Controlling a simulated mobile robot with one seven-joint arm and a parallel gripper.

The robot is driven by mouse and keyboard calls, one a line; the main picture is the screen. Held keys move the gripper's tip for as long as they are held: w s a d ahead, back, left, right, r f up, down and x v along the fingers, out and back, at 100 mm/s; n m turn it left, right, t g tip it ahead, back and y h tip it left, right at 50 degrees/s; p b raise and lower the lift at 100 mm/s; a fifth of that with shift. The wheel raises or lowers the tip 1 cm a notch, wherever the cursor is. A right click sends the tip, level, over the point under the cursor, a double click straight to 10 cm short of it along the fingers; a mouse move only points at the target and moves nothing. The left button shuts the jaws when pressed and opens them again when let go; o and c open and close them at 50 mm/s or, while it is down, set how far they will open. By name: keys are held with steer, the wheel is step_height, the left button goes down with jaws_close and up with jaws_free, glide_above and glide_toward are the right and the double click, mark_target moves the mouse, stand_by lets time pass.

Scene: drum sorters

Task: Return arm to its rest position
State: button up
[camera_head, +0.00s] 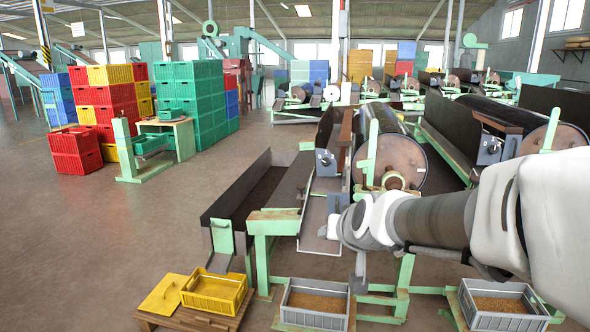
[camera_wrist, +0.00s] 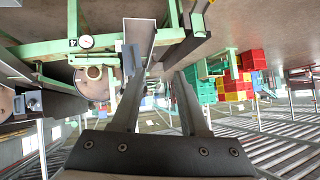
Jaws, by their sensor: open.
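My gripper (camera_wrist: 159,82) shows in the wrist view with its two dark fingers spread apart and nothing between them. In the camera_head view my arm reaches in from the right, over the front of the drum sorters, and its end is near the middle of the picture. The fingers are hard to make out there. The nearest drum sorter (camera_head: 392,160) stands behind the arm, and a long dark trough (camera_head: 240,197) runs to its left. The arm hides part of the machine frames.
A yellow crate (camera_head: 215,306) and a grey crate (camera_head: 314,319) of grain stand low in front. Another grey crate (camera_head: 500,321) is at the right, below my arm. Green crates (camera_head: 205,95) and red crates (camera_head: 75,165) are stacked at the left. The left floor is largely clear.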

steer(key=s+d+f+g+h+p, duration=0.1)
steer(key=s+d+g, duration=0.15)
steer(key=s, duration=1.05)
steer(key=s+d+g+h, duration=0.15)
steer(key=s+d, duration=0.25)
steer(key=s, duration=0.8)
step_height(320, 180, up, 17)
steer(key=p, duration=1.7)
steer(key=shift+a+n+g+y, duration=0.2)
steer(key=shift+n+g+y, duration=0.2)
steer(key=shift+y, duration=0.05)
